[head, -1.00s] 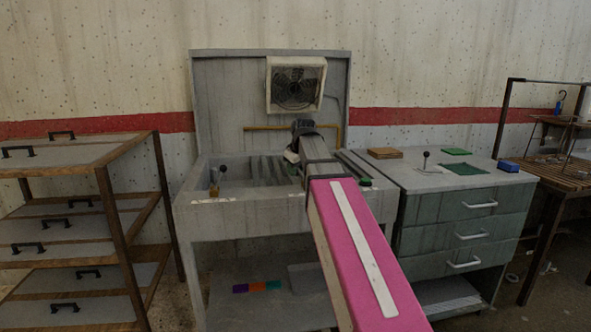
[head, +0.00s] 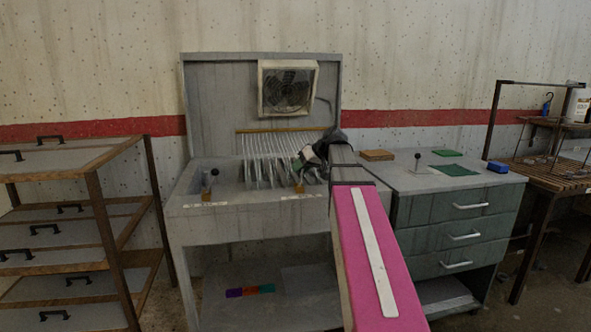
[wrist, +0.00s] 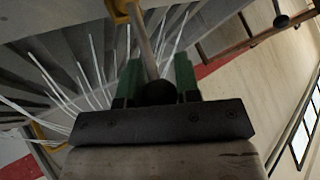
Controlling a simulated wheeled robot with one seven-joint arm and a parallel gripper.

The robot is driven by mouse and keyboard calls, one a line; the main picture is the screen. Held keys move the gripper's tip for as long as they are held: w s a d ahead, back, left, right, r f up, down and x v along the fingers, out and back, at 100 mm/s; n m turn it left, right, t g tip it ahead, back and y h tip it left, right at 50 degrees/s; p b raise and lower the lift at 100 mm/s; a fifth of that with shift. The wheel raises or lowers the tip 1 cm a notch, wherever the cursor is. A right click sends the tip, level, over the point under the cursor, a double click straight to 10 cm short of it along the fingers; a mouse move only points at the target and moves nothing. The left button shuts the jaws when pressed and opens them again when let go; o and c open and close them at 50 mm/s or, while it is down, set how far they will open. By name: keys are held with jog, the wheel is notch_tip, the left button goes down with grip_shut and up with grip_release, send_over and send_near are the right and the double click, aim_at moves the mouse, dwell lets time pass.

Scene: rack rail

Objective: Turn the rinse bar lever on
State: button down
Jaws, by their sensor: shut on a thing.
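The rinse bar (head: 262,130) is a thin brass-coloured pipe on the sink's back panel. Several pale streams (head: 262,160) run down from it into the sink, and they also show in the wrist view (wrist: 65,90). My gripper (wrist: 158,72) has green fingers closed around the black knob end of a lever (wrist: 147,42), whose metal shaft runs to a brass mount (wrist: 122,10). In the head view my gripper (head: 314,165) is at the sink's front right, largely hiding that lever; its brass base (head: 299,189) shows below.
Another black-knobbed lever (head: 209,182) stands on the sink's (head: 245,222) front left. A fan (head: 287,88) hangs above. A cabinet (head: 455,208) with a third lever (head: 418,160) is at right, and a drawer rack (head: 88,195) at left.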

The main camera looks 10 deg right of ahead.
jog(key=shift+d+f+y, duration=0.1)
jog(key=shift+d+y, duration=0.4)
jog(key=shift+y, duration=0.1)
jog(key=shift+d+f, duration=0.1)
jog(key=shift+d, duration=0.4)
jog(key=c, duration=0.8)
grip_release()
jog(key=v, duration=1.1)
jog(key=shift+f, duration=0.15)
jog(key=shift+s, duration=0.1)
